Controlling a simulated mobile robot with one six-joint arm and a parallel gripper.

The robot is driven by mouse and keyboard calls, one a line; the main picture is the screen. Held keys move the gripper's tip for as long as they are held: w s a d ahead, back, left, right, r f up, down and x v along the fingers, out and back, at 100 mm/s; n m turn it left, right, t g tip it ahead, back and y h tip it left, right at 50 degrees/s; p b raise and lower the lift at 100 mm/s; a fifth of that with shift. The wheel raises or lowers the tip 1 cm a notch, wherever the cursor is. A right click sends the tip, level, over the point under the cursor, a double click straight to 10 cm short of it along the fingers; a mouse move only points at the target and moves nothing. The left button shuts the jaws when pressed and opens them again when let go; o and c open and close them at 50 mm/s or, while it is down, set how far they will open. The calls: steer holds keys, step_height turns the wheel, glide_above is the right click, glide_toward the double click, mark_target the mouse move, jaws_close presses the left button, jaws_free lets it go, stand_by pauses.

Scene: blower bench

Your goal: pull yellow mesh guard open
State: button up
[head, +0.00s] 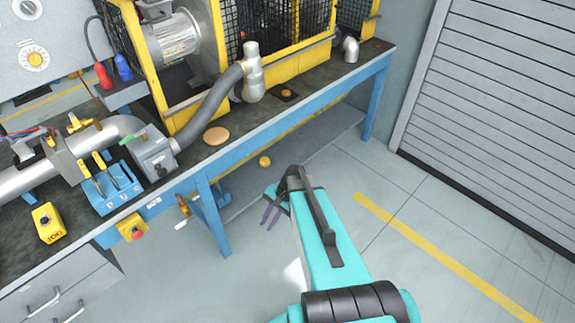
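The yellow mesh guard (300,59) stands on the back of the workbench at the top of the view. It has yellow frame bars with black wire mesh, and its top is cut off by the picture edge. A grey motor (173,38) shows inside its left part. I cannot tell which panel is the door, or see a handle. My gripper (270,214) is in front of the bench, over the floor, well apart from the guard. Its two slim purple-grey fingers point down with nothing visible in them; their gap is too small to judge.
A grey hose (208,108) and upright metal fitting (253,74) stand before the guard. A shutter (490,75) is at right. The floor (420,240) is clear.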

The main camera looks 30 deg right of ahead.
steer(key=s+a+f+n+g+h, duration=0.2)
steer(key=s+a+n, duration=0.1)
steer(key=s, duration=0.5)
steer(key=s+a+f+n+g+h, duration=0.2)
steer(key=s+a+f+n, duration=0.1)
steer(key=s, duration=0.5)
steer(key=s+a+f+n+g+h, duration=0.1)
steer(key=s+a+f+n+g, duration=0.1)
steer(key=s+a+n, duration=0.3)
steer(key=s+n, duration=0.2)
steer(key=s, duration=0.2)
steer(key=shift+f+h, duration=0.25)
steer(key=shift+h, duration=0.15)
steer(key=shift+a, duration=0.1)
